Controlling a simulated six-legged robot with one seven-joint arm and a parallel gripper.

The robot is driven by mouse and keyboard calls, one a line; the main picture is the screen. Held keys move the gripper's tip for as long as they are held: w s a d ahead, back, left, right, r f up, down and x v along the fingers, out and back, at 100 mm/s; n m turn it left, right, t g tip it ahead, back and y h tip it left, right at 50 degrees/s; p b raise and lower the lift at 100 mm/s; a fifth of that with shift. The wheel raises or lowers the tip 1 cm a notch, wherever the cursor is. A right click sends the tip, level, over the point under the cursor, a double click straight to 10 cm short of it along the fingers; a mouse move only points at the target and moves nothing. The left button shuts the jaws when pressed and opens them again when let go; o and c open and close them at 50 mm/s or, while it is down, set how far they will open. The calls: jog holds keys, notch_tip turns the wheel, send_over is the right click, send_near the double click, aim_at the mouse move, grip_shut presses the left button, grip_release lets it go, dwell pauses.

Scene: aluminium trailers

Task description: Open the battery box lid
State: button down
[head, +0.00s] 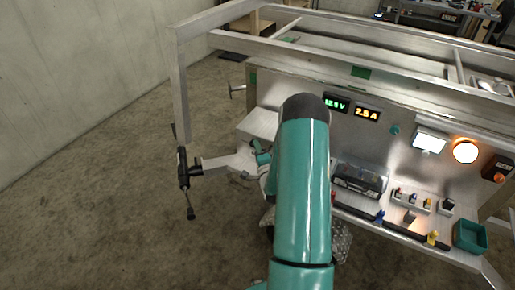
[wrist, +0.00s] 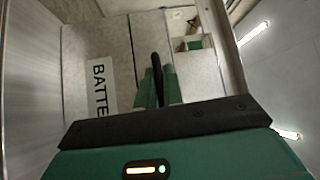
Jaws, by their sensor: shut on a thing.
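In the wrist view, a white label with the black letters BATTE (wrist: 101,88) sits on a grey panel, which looks like the battery box lid (wrist: 92,45). A dark upright bar, which looks like its handle (wrist: 156,62), stands right of the label. My gripper (wrist: 158,84) has its two teal fingers on either side of this bar, shut on it. The lower part of the bar is hidden between the fingers. In the head view my teal arm hides most of the box area and the gripper. I cannot tell how far the lid is raised.
In the head view, an aluminium frame (head: 180,95) surrounds a panel with lit displays (head: 367,114) and an orange lamp (head: 465,151). A shelf holds small parts and a green bin (head: 470,236). The floor at left is clear.

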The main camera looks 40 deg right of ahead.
jog(key=shift+a+r+m, duration=0.1)
jog(key=shift+r+m, duration=0.2)
jog(key=shift+r, duration=0.45)
jog(key=w+d+r+m+g+y, duration=0.1)
jog(key=d+r, duration=0.4)
jog(key=r, duration=0.5)
jog(key=w+d+r+m+g+y, duration=0.2)
jog(key=d+r, duration=0.4)
jog(key=r, duration=0.4)
jog(key=shift+w+m+g, duration=0.45)
jog(key=shift+m+g, duration=0.25)
jog(key=shift+g, duration=0.1)
jog(key=shift+a, duration=0.1)
jog(key=c, duration=1.8)
grip_release()
